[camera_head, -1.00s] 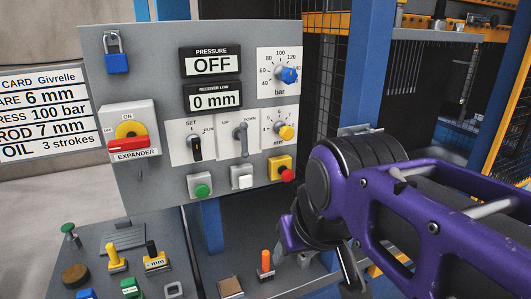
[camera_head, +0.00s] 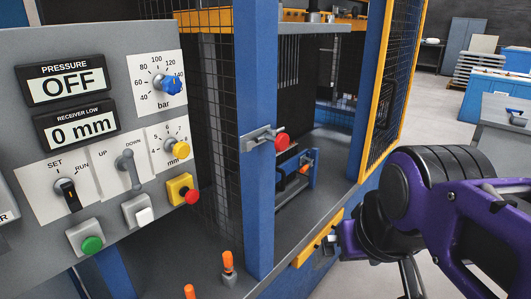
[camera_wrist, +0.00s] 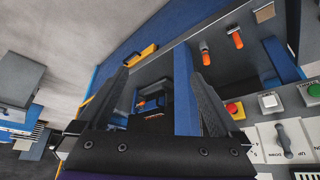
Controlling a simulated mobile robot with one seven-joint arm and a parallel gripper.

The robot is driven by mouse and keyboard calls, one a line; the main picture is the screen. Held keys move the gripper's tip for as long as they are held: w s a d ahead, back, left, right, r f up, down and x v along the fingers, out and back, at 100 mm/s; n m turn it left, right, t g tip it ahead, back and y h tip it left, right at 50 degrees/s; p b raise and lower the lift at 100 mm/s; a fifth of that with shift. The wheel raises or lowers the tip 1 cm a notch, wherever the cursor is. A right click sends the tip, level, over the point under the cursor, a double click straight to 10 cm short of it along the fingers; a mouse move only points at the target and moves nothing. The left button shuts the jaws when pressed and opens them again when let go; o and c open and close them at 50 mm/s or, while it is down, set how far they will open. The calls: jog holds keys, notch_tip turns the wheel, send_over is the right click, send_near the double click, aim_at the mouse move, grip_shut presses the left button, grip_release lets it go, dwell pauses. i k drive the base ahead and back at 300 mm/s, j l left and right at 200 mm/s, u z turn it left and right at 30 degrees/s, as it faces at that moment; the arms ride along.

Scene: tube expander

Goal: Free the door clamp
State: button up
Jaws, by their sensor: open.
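I cannot tell for certain which part is the door clamp. A metal latch bar (camera_head: 262,137) with a red knob (camera_head: 283,141) is fixed across the blue post in the head view. Behind it, inside the frame, is a small orange-handled clamp (camera_head: 305,168) on a blue bracket. A blue part with an orange handle (camera_wrist: 141,103) also shows between my fingers in the wrist view, some way off. My gripper (camera_wrist: 160,75) is open and empty, its two dark fingers apart. In the head view my arm is at the lower right, right of the post, and the fingertips are hard to see.
The control panel (camera_head: 110,215) at left reads pressure OFF and 0 mm. A mesh panel with a yellow frame (camera_head: 408,75) stands at the right. Orange-tipped pegs (camera_head: 227,262) stand on the grey bench by the post. Open floor lies beyond my arm at right.

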aim_at(303, 169)
jog(key=z, duration=0.2)
jog(key=i+l+u, duration=0.1)
jog(key=i+l, duration=0.95)
jog(key=l, duration=0.1)
